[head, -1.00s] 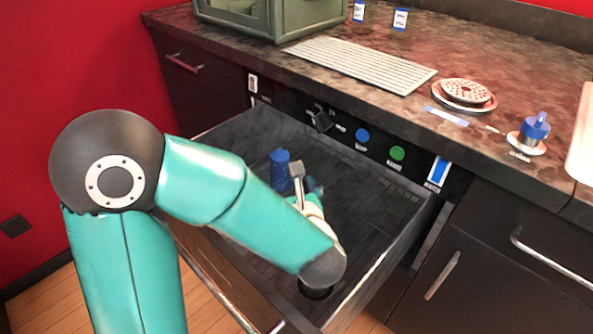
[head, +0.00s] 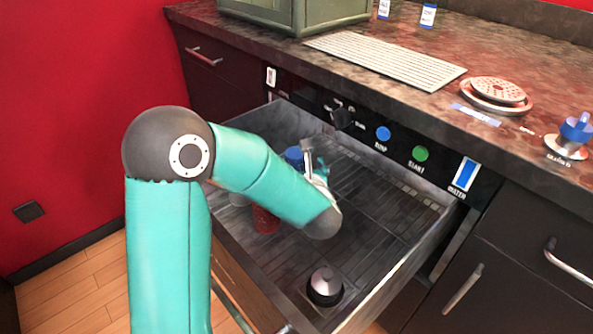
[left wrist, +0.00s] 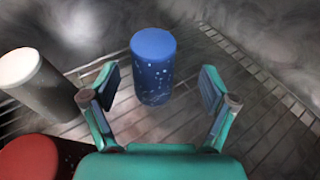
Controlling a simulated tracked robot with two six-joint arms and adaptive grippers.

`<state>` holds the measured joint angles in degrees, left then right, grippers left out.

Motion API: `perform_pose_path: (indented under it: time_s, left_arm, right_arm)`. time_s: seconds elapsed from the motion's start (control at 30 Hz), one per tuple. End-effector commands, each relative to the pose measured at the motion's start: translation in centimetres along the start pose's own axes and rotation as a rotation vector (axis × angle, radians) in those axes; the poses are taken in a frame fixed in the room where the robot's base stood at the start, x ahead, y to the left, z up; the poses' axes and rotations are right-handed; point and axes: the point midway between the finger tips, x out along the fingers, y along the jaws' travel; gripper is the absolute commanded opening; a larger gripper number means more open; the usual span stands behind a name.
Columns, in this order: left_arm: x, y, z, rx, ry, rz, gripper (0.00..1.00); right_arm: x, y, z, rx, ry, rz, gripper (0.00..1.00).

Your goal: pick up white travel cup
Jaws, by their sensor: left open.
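The white travel cup (left wrist: 38,85) has a white lid and a grey body. It stands in the drawer at the left of the left wrist view, outside my left finger. In the head view my arm mostly hides it, with a pale bit (head: 238,199) showing. My left gripper (left wrist: 160,88) is open and empty. A blue cup (left wrist: 153,70) stands ahead, between its fingertips in the picture; I cannot tell whether they touch. It also shows in the head view (head: 293,153). My right gripper is not in view.
A red cup (head: 265,220) stands near the white one, close to my gripper. A black and silver round piece (head: 325,286) sits at the drawer's front. Drawer walls (head: 400,262) surround them. The drawer floor to the right is clear.

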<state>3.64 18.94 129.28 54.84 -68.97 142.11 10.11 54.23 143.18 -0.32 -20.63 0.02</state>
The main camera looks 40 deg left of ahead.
Motion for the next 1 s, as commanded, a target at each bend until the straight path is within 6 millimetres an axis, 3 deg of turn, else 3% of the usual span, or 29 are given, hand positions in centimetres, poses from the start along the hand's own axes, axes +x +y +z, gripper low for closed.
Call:
perform_pose_path:
  time_s: [0.4, 0.7, 0.77, 1.0]
  left_arm:
    - [4.7, 0.9, 0.6, -0.001, 0.0, 0.003, 0.85]
    - [5.3, 0.8, 0.6, 0.0, 0.0, 0.001, 0.85]
    - [5.3, 0.8, 0.6, 0.0, 0.0, 0.001, 0.79]
    - [5.2, 0.8, 0.7, -0.001, 0.0, 0.001, 0.39]
  right_arm:
    - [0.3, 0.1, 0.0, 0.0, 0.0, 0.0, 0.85]
    - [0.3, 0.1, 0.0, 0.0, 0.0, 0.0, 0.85]
    - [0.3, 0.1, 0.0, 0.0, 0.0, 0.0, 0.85]
    - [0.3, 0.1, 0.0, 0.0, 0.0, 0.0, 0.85]
